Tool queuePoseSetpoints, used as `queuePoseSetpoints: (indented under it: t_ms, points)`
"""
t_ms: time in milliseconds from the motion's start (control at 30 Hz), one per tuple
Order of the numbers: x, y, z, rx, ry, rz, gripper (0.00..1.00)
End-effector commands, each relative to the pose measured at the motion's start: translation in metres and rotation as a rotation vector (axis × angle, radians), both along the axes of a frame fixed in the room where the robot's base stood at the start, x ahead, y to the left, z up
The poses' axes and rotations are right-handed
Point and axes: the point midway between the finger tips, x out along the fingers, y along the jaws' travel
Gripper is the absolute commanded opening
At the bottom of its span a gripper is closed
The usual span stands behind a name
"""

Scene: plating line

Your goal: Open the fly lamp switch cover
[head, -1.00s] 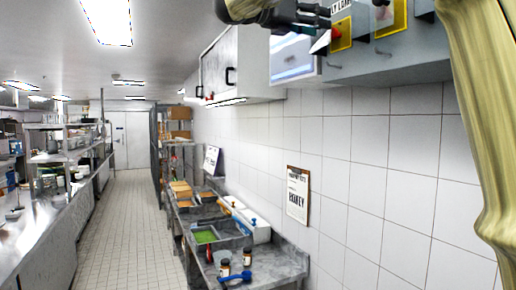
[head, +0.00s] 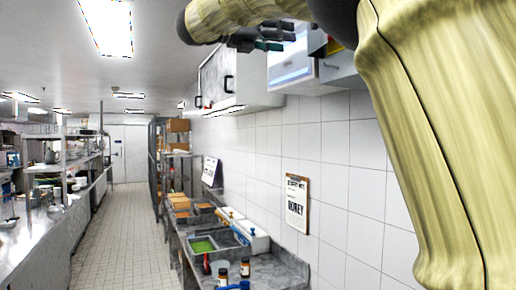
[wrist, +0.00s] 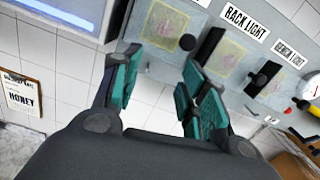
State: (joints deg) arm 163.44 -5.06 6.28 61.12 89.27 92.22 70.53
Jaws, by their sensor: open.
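In the wrist view a grey panel (wrist: 150,68) carries several pale yellow switch patches. The nearest patch (wrist: 165,22) lies beyond the gap between my fingers, with a round black knob (wrist: 187,42) near its corner. Its label (wrist: 203,2) is cut off at the frame's top, so I cannot read whether it is the fly lamp; whether its cover is shut is unclear. My gripper (wrist: 160,62) is open and empty, its teal-padded fingers spread just short of the panel.
In the wrist view a "RACK LIGHT" label (wrist: 245,22) and another switch label (wrist: 290,55) sit farther right, with dark bars between patches. A white wall cabinet (head: 235,75) hangs left of the panel. Below are a clipboard (head: 297,203) and a counter with trays and jars.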

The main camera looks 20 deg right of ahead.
Motion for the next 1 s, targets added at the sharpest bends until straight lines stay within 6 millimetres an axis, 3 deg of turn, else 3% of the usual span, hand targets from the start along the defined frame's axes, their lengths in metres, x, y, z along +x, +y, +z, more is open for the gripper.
queuePoseSetpoints:
  t_ms: [1000]
  points:
    - [0.09,-0.009,-0.125,-0.184,0.35,0.04,0.43]
